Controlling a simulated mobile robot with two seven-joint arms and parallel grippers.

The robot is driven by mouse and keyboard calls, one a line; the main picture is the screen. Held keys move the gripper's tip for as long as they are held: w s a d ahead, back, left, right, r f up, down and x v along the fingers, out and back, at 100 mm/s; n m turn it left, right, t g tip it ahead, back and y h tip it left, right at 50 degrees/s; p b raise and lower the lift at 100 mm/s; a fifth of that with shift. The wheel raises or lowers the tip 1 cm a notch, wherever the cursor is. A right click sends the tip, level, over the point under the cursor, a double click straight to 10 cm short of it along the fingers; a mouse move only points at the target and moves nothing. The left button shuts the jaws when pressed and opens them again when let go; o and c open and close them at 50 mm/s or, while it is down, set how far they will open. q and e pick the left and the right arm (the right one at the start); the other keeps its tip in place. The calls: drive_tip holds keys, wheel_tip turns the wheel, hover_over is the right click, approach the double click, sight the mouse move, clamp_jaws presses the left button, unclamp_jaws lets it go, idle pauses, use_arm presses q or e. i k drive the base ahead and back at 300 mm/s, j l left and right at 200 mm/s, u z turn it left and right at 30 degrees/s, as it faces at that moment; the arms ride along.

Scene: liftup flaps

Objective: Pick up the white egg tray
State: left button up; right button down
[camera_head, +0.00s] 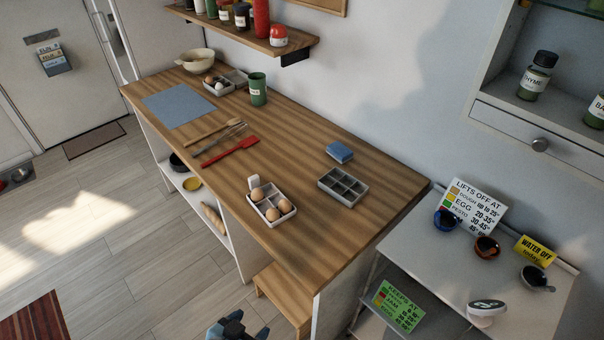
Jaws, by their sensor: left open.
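A white egg tray (258,211) sits near the front edge of the wooden counter, at its near end. It holds several brown eggs (257,194), and a small white upright piece (253,182) shows at its back left corner. A second, grey-white divided tray (337,198) stands to its right and looks empty. My left gripper (237,324) shows at the bottom edge, dark with blue parts. It is open, below and in front of the counter, apart from the tray. My right gripper is not in view.
A blue sponge (340,152) lies behind the empty tray. A green can (258,89), bowl (195,61) and another tray (222,88) stand farther back. A wooden stool (283,293) stands under the counter's near end.

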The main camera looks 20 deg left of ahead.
sight(273, 195)
drive_tip(key=u, duration=0.75)
